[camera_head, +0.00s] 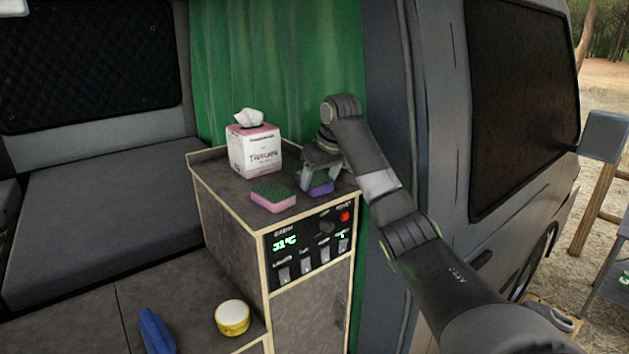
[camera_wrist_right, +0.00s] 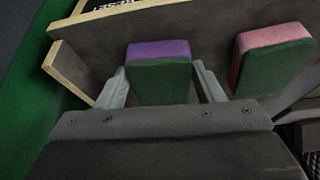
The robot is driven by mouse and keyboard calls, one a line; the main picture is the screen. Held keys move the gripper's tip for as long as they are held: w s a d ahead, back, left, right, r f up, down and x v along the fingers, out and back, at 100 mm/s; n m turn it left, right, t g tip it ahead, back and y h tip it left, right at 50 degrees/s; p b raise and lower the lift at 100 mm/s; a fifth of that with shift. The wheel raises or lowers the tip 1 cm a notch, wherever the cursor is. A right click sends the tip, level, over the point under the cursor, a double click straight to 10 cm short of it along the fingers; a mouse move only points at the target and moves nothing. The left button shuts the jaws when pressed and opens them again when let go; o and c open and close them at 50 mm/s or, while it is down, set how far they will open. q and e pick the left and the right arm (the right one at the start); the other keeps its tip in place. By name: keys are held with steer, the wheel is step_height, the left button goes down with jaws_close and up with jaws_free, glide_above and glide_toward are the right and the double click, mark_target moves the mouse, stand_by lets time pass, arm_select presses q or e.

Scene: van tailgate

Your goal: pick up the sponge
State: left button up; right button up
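Two sponges lie on top of the cabinet (camera_head: 225,190). The purple sponge (camera_head: 318,188) has a dark green top and sits near the cabinet's front right. The pink sponge (camera_head: 273,195), also green on top, lies to its left. My right gripper (camera_head: 316,173) is over the purple sponge, pointing down. In the right wrist view the purple sponge (camera_wrist_right: 159,80) is between the two fingers of the right gripper (camera_wrist_right: 159,68), with narrow gaps at its sides. The gripper looks open. The pink sponge (camera_wrist_right: 270,60) is outside the fingers. My left gripper is not in view.
A tissue box (camera_head: 254,148) stands behind the sponges on the cabinet top. The control panel (camera_head: 310,245) is on the cabinet front. A yellow tub (camera_head: 232,318) and a blue object (camera_head: 156,332) are on a lower surface. A green curtain (camera_head: 280,65) hangs behind.

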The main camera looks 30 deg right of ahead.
mark_target(319, 179)
steer(key=shift+w+f, duration=0.1)
steer(key=shift+w, duration=0.05)
steer(key=c, duration=0.5)
steer(key=shift+o, duration=0.2)
steer(key=shift+w+r+b, duration=0.15)
steer(key=shift+r+b, duration=0.3)
steer(key=shift+r, duration=0.15)
step_height(319, 179, up, 8)
steer(key=b, duration=0.2)
steer(key=shift+f+b, duration=0.25)
steer(key=shift+b, duration=0.1)
steer(key=shift+r, duration=0.65)
